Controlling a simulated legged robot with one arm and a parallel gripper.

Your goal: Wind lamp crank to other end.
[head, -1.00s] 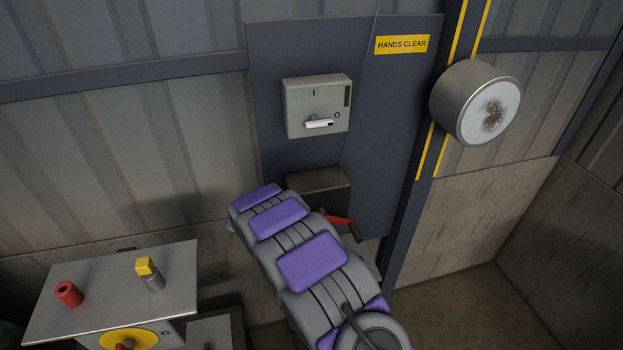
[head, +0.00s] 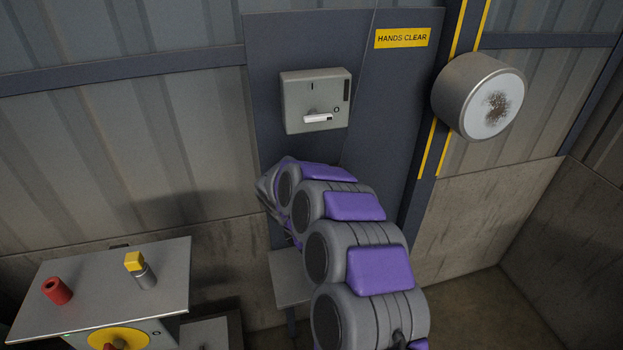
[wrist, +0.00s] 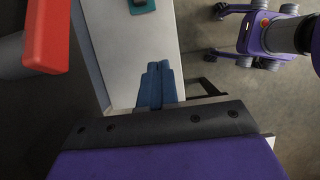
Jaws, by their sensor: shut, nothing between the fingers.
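My gripper (wrist: 155,85) shows in the wrist view as two blue fingers, shut together with nothing between them. A red bar (wrist: 46,35), which looks like the crank handle, is at the upper left of the wrist view, apart from the fingers. In the head view my arm hides the crank, the winch box and the gripper. The round lamp (head: 480,97), with a brown-speckled pale face, is on the yellow-striped post at the right. A thin cable (head: 374,25) runs down the dark panel.
A grey switch box (head: 316,102) with a white lever is on the panel (head: 395,110). A table (head: 95,285) at lower left bears a red cylinder (head: 57,291) and a yellow-topped post (head: 140,270). A pale surface (wrist: 140,50) lies below the fingers.

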